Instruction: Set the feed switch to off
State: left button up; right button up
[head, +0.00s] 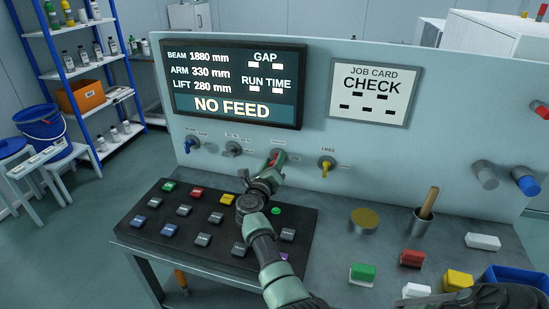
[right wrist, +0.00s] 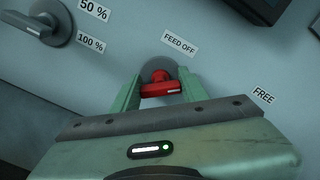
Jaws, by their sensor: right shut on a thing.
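The feed switch has a red handle (right wrist: 160,84) on a round grey base on the upright panel. A FEED OFF label (right wrist: 180,44) sits above it in the right wrist view. The handle lies nearly level in that view, between the green fingers of my right gripper (right wrist: 161,90). The right gripper (head: 276,163) is shut on the red handle; in the head view it mostly hides the switch. The screen (head: 232,82) on the panel reads NO FEED. My left gripper is not in view.
A blue knob (head: 188,145), a grey lever switch (head: 232,149) and a yellow knob (head: 326,165) flank the feed switch. A dark button board (head: 150,221) lies below. A wooden-handled pot (head: 422,222) and coloured blocks stand at right. A job card (head: 373,90) reads CHECK.

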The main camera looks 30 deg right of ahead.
jog(key=n+p, duration=0.3)
jog(key=n, duration=0.3)
jog(key=shift+a, duration=0.1)
jog(key=shift+f+n+p, duration=0.2)
jog(key=shift+n+p, duration=0.6)
jog(key=shift+n, duration=1.3)
jog(key=o, duration=1.4)
jog(key=shift+w, duration=0.1)
